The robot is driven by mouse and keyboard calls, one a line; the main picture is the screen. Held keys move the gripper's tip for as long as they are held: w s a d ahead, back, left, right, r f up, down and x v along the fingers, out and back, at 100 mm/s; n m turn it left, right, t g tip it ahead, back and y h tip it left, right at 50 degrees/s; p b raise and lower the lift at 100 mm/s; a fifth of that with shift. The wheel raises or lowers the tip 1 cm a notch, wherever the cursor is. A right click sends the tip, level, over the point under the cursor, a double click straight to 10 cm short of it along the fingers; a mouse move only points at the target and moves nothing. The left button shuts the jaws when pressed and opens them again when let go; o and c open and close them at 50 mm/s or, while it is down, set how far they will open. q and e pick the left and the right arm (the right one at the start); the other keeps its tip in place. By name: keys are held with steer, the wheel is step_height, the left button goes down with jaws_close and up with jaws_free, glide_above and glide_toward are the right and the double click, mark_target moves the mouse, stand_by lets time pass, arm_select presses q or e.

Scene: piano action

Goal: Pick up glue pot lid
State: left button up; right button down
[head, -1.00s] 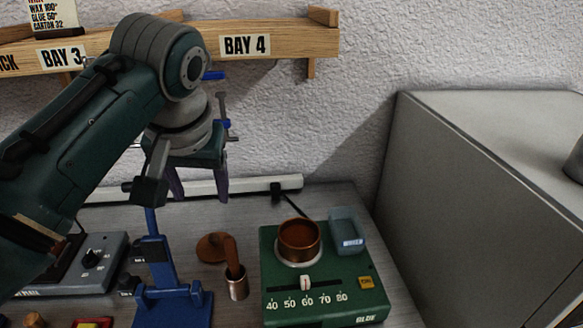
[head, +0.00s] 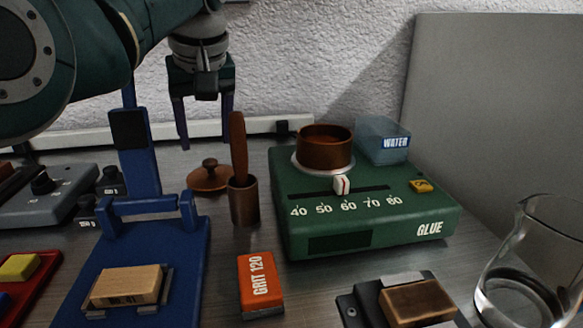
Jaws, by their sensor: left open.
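The glue pot lid (head: 209,177) is a flat copper-brown disc with a small knob on top. The open copper glue pot (head: 326,150) sits on the heater. My left gripper (head: 207,143) is open and empty, its two dark fingers pointing down above and behind the lid, apart from it. My right gripper is not in view.
A metal cup with a brown-handled tool (head: 243,200) stands right beside the lid. A blue stand (head: 140,240) rises at left. An orange grit block (head: 260,283), a water tub (head: 383,141) and a glass jar (head: 530,275) are nearby. A wall closes the back.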

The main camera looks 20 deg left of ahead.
mark_target(210, 160)
arm_select(q)
steer(key=b+x, duration=0.1)
steer(key=x, duration=0.1)
steer(key=b+x, duration=0.1)
steer(key=x, duration=0.2)
steer(key=shift+d+f, duration=0.15)
steer(key=shift+f, duration=0.15)
jaws_close()
stand_by(0.4)
